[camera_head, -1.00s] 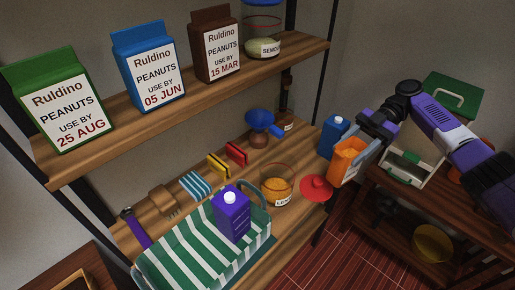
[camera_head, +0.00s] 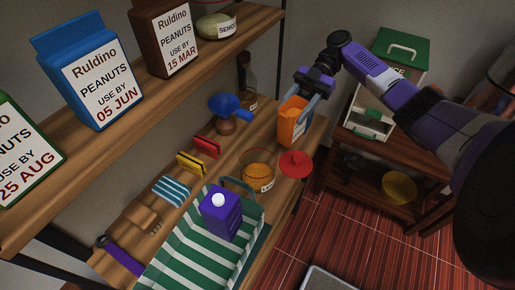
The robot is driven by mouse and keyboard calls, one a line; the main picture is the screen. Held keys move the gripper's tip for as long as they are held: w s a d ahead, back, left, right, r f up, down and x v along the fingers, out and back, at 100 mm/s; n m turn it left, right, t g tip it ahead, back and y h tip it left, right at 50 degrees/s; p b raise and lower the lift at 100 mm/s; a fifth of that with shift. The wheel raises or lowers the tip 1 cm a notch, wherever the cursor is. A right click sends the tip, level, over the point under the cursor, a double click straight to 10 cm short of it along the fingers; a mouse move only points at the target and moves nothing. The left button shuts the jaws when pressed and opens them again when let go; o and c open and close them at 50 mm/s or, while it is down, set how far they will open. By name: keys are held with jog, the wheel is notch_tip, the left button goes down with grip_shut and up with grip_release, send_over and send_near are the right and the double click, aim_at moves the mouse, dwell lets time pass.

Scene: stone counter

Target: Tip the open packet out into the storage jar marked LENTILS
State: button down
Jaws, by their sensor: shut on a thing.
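My gripper (camera_head: 306,97) is shut on an orange packet (camera_head: 292,124) and holds it near the right end of the wooden shelf. The packet is close to upright, with a pale open top. A clear glass jar (camera_head: 258,165) stands on the shelf to the left of and nearer than the packet. It has orange contents in its lower part and a white label, too small and turned to read fully. The packet is beside the jar, not over it. A red lid (camera_head: 297,164) lies right of the jar.
A striped green basket (camera_head: 192,252) with a purple carton (camera_head: 219,213) stands near the jar. A blue funnel (camera_head: 226,106), a bottle (camera_head: 249,85) and red and yellow items (camera_head: 206,147) are behind. Peanut packets (camera_head: 92,75) and another jar (camera_head: 215,22) occupy the upper shelf.

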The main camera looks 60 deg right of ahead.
aim_at(286, 115)
jog(key=shift+w+a+f+g+h, duration=0.15)
jog(key=shift+a+f+h, duration=0.1)
jog(key=shift+a+h, duration=0.55)
jog(key=shift+w+a+f+g+h, duration=0.1)
jog(key=shift+a+f+g+h, duration=0.1)
jog(key=shift+a+h, duration=0.6)
jog(key=shift+w+a+r+h+p, duration=0.1)
jog(key=shift+a+r+h+p, duration=0.65)
jog(key=shift+h, duration=0.45)
jog(key=shift+w+a+r+h+p, duration=0.15)
jog(key=shift+a+r+h+p, duration=0.4)
jog(key=shift+r+p, duration=0.45)
jog(key=shift+a+f+g, duration=0.1)
jog(key=shift+f+g, duration=0.15)
jog(key=shift+w+a+r+h+p, duration=0.1)
jog(key=shift+a+r+h+p, duration=0.45)
jog(key=shift+h+p, duration=0.35)
jog(key=shift+a+f+g+h+b, duration=0.2)
jog(key=shift+f+g+h+b, duration=0.2)
jog(key=shift+h, duration=0.55)
jog(key=shift+w+a+r+h+p, duration=0.1)
jog(key=shift+a+r+h+p, duration=0.2)
jog(key=shift+h, duration=0.55)
jog(key=shift+w+a+r+h+p, duration=0.1)
jog(key=shift+a+r+h+p, duration=0.15)
jog(key=shift+h, duration=0.6)
